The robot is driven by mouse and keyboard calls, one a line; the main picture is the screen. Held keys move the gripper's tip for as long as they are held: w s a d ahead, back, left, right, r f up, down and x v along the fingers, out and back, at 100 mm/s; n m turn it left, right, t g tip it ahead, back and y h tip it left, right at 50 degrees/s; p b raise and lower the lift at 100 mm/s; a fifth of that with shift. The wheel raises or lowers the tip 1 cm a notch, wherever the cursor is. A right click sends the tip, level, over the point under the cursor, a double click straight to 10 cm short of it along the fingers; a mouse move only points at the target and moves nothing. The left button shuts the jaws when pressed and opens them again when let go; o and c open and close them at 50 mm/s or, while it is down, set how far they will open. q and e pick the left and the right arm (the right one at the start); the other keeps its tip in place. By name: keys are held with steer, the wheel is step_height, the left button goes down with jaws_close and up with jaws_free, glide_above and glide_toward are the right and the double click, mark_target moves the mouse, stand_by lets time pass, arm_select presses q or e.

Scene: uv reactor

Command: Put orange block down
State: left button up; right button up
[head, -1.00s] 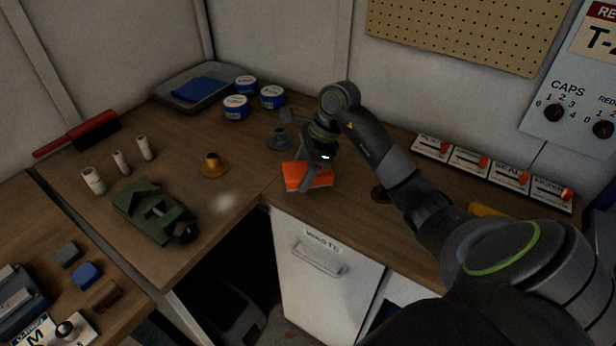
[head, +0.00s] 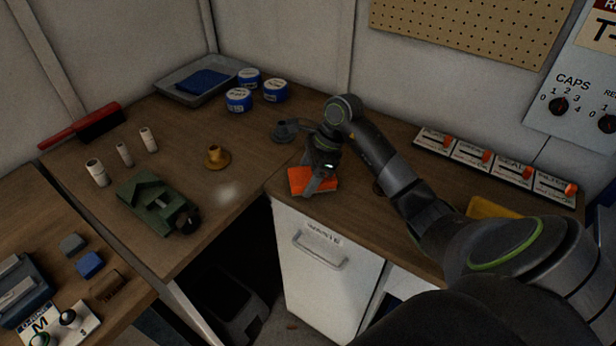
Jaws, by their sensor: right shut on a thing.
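The orange block (head: 300,180) is at the front edge of the wooden workbench, above the white waste cabinet. My right gripper (head: 318,184) reaches down over the block and is shut on it. The gripper and wrist cover part of the block. The block looks level and at or very near the bench top; I cannot tell whether it touches the wood. My left gripper does not show.
A grey funnel-like piece (head: 284,131) stands just behind the block, and a brass one (head: 216,157) stands to its left. A green fixture (head: 157,205) sits further left. The waste cabinet (head: 322,265) is below. Labelled switches (head: 470,158) line the back right.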

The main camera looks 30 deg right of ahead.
steer(key=shift+s+f, duration=0.15)
steer(key=shift+f, duration=0.3)
steer(key=o, duration=0.9)
steer(key=shift+s, duration=0.1)
steer(key=o, duration=0.4)
steer(key=shift+f, duration=0.2)
steer(key=shift+c, duration=0.2)
steer(key=shift+r, duration=0.25)
steer(key=shift+r+p, duration=0.3)
steer(key=shift+p, duration=0.45)
steer(key=b+v, duration=0.1)
steer(key=v, duration=0.2)
steer(key=b+v, duration=0.1)
steer(key=v, duration=0.3)
steer(key=b+v, duration=0.1)
steer(key=v, duration=0.3)
steer(key=shift+w, duration=0.35)
steer(key=shift+s+d+r, duration=0.1)
steer(key=shift+d+r, duration=0.1)
steer(key=shift+r, duration=0.5)
